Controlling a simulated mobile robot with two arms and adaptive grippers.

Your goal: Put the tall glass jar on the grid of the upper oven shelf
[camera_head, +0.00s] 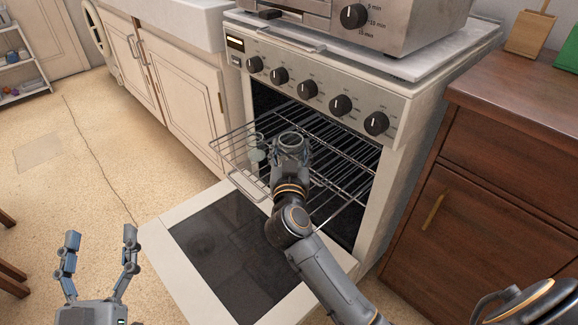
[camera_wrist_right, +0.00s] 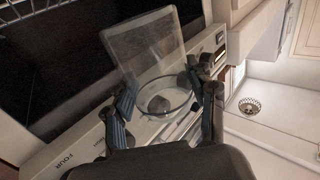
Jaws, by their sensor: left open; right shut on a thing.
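The tall glass jar (camera_wrist_right: 140,45) is clear and see-through. In the right wrist view it lies between the blue fingers of my right gripper (camera_wrist_right: 160,88), which is shut on it. In the head view the jar (camera_head: 257,154) shows faintly beside my right gripper (camera_head: 268,152), over the pulled-out upper oven shelf (camera_head: 223,144). My wrist hides part of the shelf and jar. I cannot tell whether the jar touches the grid. My left gripper (camera_head: 101,240) is open and empty above the floor at the lower left.
The oven door (camera_head: 188,249) is folded down in front. Another wire grid (camera_head: 335,207) shows below the upper one. A knobbed panel (camera_head: 308,89) sits above the opening. A brown cabinet (camera_head: 460,215) stands close on the right.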

